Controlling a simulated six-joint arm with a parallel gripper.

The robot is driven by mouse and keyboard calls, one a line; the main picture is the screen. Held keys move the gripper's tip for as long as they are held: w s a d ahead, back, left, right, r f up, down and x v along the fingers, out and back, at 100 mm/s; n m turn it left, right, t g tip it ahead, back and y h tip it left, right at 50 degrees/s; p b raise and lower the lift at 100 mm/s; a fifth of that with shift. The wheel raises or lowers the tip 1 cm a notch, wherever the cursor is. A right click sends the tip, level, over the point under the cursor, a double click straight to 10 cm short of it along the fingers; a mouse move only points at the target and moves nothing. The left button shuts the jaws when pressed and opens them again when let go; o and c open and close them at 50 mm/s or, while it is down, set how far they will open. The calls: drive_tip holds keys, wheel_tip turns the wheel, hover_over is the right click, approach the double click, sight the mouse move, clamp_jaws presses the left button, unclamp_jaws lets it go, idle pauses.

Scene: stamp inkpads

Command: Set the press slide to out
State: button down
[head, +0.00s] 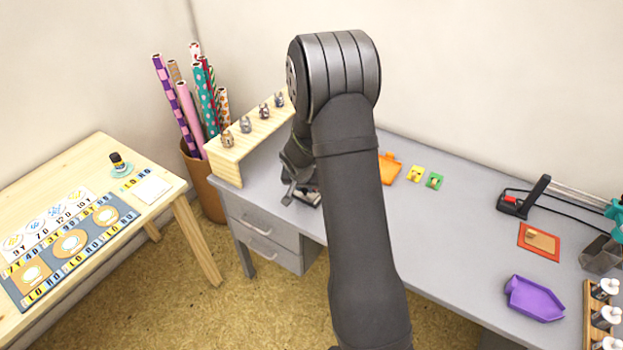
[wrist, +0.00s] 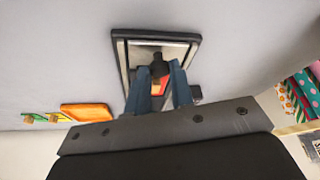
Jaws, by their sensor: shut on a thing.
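The press (wrist: 118,48) shows in the wrist view as a dark rectangular frame with pale metal inside, lying on the grey desk. A dark knob (wrist: 158,62) stands inside the frame, with a red-orange patch below it. The blue-grey fingers of my gripper (wrist: 161,76) are closed on the knob. In the head view, the press (head: 312,199) is mostly hidden behind my arm, and my gripper (head: 288,193) is low beside it. How far along its travel the slide sits is hard to tell.
A wooden shelf with several small stamps (head: 225,172) stands left of my arm. An orange pad (head: 389,168) and yellow and green cards lie right of it. A purple tray (head: 534,299), an orange-red pad (head: 538,243) and a black-handled tool (head: 523,199) are farther right. The desk's middle is clear.

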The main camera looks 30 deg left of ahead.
drive_tip(key=shift+s, duration=0.25)
drive_tip(key=c, duration=1.3)
unclamp_jaws()
drive_tip(key=shift+o, duration=0.2)
drive_tip(key=shift+r, duration=0.1)
drive_tip(key=shift+s+r, duration=0.1)
drive_tip(key=shift+r, duration=0.15)
drive_tip(key=v, duration=1.6)
drive_tip(key=shift+r, duration=0.3)
drive_tip(key=shift+s, duration=0.1)
drive_tip(key=x, duration=1.7)
drive_tip(key=shift+d+f, duration=0.1)
drive_tip(key=shift+f, duration=0.1)
